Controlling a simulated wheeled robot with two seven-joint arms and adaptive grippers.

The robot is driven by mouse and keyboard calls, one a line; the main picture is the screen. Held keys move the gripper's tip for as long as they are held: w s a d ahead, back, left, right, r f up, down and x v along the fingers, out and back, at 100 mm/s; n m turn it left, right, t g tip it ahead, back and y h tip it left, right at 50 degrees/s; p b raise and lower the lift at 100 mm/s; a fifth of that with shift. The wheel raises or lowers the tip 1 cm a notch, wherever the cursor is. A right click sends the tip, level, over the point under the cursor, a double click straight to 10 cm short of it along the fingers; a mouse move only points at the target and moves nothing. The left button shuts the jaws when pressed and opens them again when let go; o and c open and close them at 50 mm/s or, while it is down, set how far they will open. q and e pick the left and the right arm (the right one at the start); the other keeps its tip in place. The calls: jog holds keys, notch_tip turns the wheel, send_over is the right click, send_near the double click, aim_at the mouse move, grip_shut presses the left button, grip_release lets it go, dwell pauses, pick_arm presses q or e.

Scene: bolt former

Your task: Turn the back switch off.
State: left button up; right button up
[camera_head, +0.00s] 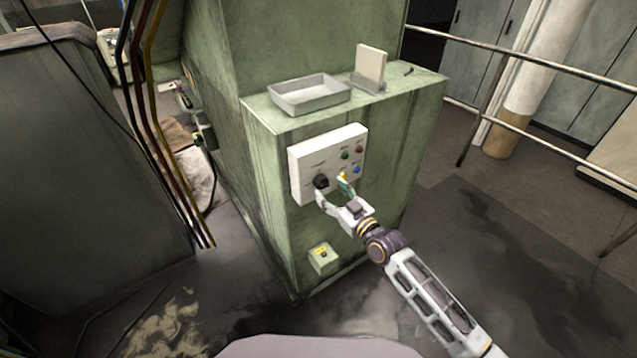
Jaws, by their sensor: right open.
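A white control panel (306,165) is fixed to the front of the green machine cabinet (270,190). It carries a black rotary switch (321,181) at its lower left and several small coloured buttons on its right side. My right gripper (332,190) is open at the panel's lower edge, its fingers spread below and to the right of the black switch. One finger is close to the switch; I cannot tell whether it touches. Which switch is the back one is not clear from this view. My left gripper is not in view.
A grey tray (310,103) and an upright pale plate on a stand (370,66) are on the cabinet top. A small box with a yellow label (322,258) is low on the cabinet front. Metal railings (520,58) run at the right. Cables hang at the left.

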aim_at(325, 186)
jog(key=shift+b+x, duration=0.3)
jog(key=shift+x, duration=0.7)
jog(key=shift+b+x, duration=0.35)
jog(key=shift+x, duration=0.45)
jog(key=shift+m, duration=1.6)
jog(key=m+p, duration=0.1)
jog(key=m, duration=0.3)
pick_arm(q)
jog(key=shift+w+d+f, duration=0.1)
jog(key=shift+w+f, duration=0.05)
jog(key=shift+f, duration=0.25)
